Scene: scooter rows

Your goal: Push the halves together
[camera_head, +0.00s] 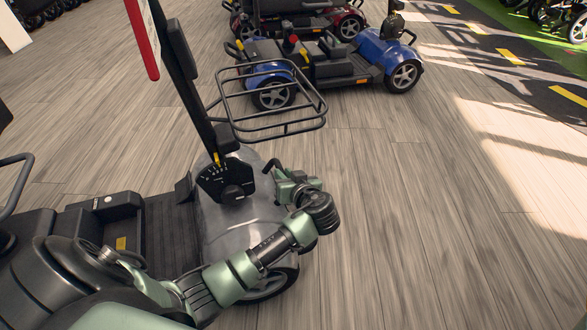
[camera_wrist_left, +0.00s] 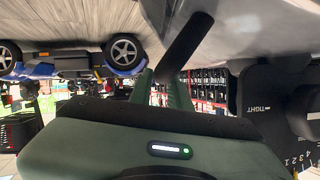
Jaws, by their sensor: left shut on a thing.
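A mobility scooter stands below me in the head view. Its front half has a grey, shiny front cover (camera_head: 233,222), a black ribbed floorboard (camera_head: 168,232) and a folded-up steering column (camera_head: 185,75). Its rear half, with a black box (camera_head: 100,212), lies to the left, partly behind my arm. Whether a gap remains between the halves is hidden. In the left wrist view the black bar (camera_wrist_left: 187,42) runs between the green fingers. My right gripper is not in view.
A black wire basket (camera_head: 270,100) sticks out from the column over the floor. A blue scooter (camera_head: 345,62) and a dark red one (camera_head: 345,25) stand at the back. The wooden floor (camera_head: 430,220) to the right is clear.

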